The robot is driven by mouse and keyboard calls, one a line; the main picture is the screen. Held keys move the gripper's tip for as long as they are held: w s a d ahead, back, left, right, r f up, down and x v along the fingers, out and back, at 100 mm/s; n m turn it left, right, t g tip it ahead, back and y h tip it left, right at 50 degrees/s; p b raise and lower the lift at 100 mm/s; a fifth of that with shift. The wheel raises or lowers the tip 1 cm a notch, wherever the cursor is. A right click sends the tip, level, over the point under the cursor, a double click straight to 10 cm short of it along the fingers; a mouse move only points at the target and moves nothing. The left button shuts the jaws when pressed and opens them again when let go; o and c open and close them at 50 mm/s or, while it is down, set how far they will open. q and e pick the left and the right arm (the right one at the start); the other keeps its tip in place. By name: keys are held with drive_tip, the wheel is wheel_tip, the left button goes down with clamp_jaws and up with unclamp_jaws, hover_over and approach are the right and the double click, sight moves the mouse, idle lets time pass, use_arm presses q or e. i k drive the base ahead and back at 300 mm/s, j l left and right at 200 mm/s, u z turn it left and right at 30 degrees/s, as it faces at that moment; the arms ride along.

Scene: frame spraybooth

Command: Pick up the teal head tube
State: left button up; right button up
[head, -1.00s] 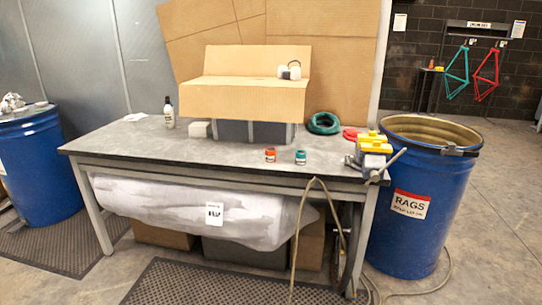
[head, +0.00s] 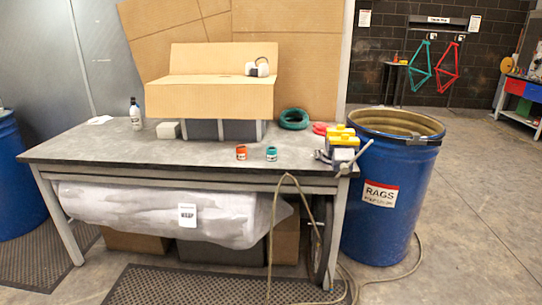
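A small teal tube piece (head: 271,154) with a pale label stands upright on the grey table (head: 100,148), near its front edge. A similar orange-red one (head: 241,152) stands just left of it. A teal bicycle frame (head: 420,66) hangs on the far back wall beside a red frame (head: 447,65); its head tube is too small to make out. Neither of my grippers shows in the head view.
A yellow-topped vise (head: 342,145) sits at the table's right corner. A blue rags drum (head: 380,215) stands right of the table. Open floor (head: 480,210) lies to the right. A cardboard screen (head: 205,97) stands on the table.

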sight(272, 151)
drive_tip(key=i+l+u, duration=0.3)
drive_tip(key=i+l, duration=0.5)
drive_tip(key=i, duration=0.05)
